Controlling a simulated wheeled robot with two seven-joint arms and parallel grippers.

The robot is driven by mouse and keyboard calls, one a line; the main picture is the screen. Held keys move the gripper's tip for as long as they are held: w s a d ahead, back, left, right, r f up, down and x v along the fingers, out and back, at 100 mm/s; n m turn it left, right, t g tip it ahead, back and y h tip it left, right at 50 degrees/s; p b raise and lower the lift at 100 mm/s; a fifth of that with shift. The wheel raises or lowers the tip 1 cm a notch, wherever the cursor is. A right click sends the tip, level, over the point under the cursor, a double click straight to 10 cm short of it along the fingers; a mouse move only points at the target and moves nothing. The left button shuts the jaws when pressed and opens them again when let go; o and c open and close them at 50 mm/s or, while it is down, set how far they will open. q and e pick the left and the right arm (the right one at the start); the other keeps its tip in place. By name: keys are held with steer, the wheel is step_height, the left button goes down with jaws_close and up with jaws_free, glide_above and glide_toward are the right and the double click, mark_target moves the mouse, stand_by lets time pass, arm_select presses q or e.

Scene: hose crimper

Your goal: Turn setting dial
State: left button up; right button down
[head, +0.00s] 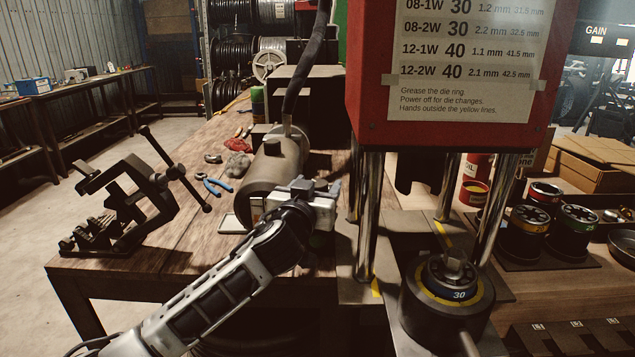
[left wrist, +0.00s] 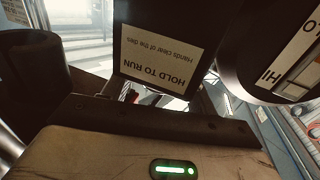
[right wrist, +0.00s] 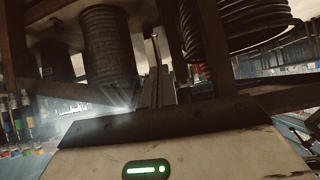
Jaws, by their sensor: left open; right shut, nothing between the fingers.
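No setting dial shows clearly in the head view. In the left wrist view a dark round part (left wrist: 248,50) at the upper right stands by a pale plate (left wrist: 300,60) marked HI and LO. I cannot tell whether that part is the dial. My left gripper (head: 333,190) is open beside the press's front-left post, over the grey cylinder's right end; contact is unclear. A dark box with a HOLD TO RUN label (left wrist: 165,62) is close ahead of it. My right gripper (right wrist: 157,88) is shut and empty, seen only in its wrist view, facing shelves with reels.
The red press (head: 450,70) stands on steel posts (head: 368,220) above a round die (head: 450,285) marked 30. A black clamp stand (head: 130,195) and blue pliers (head: 214,186) are on the bench. Several die sets (head: 545,215) sit at right.

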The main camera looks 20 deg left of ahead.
arm_select(q)
steer(key=shift+w, duration=0.45)
steer(key=shift+c, duration=0.4)
steer(key=c, duration=0.9)
steer(key=shift+d+f+n+y+b, duration=0.1)
steer(key=shift+f+n+y+b, duration=0.1)
steer(key=shift+n+y+b, duration=0.5)
steer(key=n+y+b, duration=0.2)
steer(key=y+b, duration=0.1)
steer(key=b, duration=0.1)
steer(key=shift+f+g+y, duration=0.15)
steer(key=shift+g+y, duration=0.25)
steer(key=shift+n+g+y+b, duration=0.3)
steer(key=shift+n+y+b, duration=0.3)
steer(key=shift+y+b, duration=0.25)
steer(key=shift+r+n+g+y+b, duration=0.2)
steer(key=shift+n+g+y+b, duration=0.2)
steer(key=shift+n+y+b, duration=0.25)
steer(key=shift+y, duration=0.4)
arm_select(e)
steer(key=f, duration=0.1)
steer(key=a+f, duration=0.1)
steer(key=f, duration=0.1)
steer(key=shift+w+a+m+t+y, duration=0.25)
steer(key=shift+w+m+t+y, duration=0.05)
steer(key=shift+w+t+y, duration=0.1)
arm_select(q)
steer(key=shift+r, duration=0.1)
